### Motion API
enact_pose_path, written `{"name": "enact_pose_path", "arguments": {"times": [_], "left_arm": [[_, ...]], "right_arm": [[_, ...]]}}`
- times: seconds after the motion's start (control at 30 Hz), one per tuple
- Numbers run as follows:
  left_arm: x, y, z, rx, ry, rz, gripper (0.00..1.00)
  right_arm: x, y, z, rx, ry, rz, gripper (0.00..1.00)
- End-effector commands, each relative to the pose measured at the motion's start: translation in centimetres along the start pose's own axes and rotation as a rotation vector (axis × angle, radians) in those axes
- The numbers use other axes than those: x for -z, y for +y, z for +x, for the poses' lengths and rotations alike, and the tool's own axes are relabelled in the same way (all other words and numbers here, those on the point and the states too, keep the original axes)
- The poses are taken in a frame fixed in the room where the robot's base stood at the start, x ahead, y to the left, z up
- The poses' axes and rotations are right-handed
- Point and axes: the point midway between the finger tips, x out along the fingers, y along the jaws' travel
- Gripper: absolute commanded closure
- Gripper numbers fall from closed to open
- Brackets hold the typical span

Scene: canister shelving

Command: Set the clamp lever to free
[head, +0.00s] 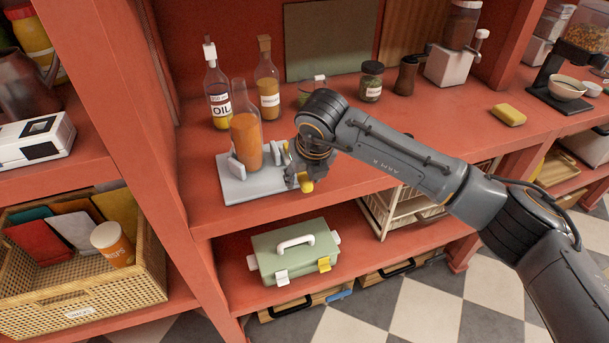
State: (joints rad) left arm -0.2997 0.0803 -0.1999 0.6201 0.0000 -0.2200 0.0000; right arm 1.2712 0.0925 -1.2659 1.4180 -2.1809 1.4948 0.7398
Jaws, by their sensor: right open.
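A grey clamp base (245,190) sits on the red shelf near its front edge. A glass bottle with orange contents (246,143) stands upright on it, between pale jaw pads (236,163). A yellow-ended part, which looks like the clamp lever's tip (306,186), shows at the right side of the base, right by my gripper. My right gripper (296,176) is open there, reaching down from the right. My wrist hides much of the lever, so I cannot tell its setting or whether the fingers touch it. My left gripper is not in view.
An oil bottle (218,95), a corked bottle (267,83) and a dark-lidded jar (371,82) stand behind the clamp. A yellow sponge (508,115) lies farther right. A green toolbox (295,254) is on the shelf below. A red upright (135,130) borders the left.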

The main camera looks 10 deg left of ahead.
Motion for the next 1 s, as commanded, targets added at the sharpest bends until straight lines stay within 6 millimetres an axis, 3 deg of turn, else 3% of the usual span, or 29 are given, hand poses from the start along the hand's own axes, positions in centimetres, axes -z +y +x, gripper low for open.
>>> {"name": "enact_pose_path", "arguments": {"times": [0.17,0.7,1.0], "left_arm": [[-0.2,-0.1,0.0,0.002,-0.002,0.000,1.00],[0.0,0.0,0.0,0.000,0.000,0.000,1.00],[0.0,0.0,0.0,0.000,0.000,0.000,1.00]], "right_arm": [[-0.1,0.0,-1.0,0.001,-0.003,-0.001,0.54],[-0.1,0.1,-10.9,0.001,-0.002,-0.002,0.54],[0.0,0.1,-12.0,0.000,0.000,0.000,0.54]]}}
